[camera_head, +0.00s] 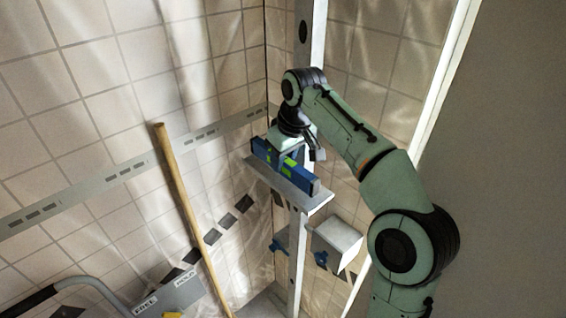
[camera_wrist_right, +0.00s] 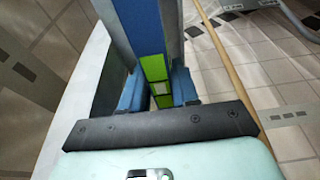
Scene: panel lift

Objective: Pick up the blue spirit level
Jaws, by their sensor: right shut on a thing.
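The blue spirit level (camera_head: 301,177) with bright green parts lies along a narrow grey shelf (camera_head: 312,202) on an upright post. My right gripper (camera_head: 288,160) reaches down onto it from above, near its middle, and is shut on it. In the right wrist view the level (camera_wrist_right: 146,45) runs away from the gripper, with a blue finger on each side of its green middle (camera_wrist_right: 157,85). I cannot tell whether the level touches the shelf or is just clear of it. My left gripper is not in view.
A wooden pole (camera_head: 185,205) leans on the tiled wall left of the shelf. A pale box (camera_head: 337,236) sits on the post below the shelf. A grey handled machine (camera_head: 170,296) stands at the lower left. A metal post (camera_head: 297,255) holds the shelf.

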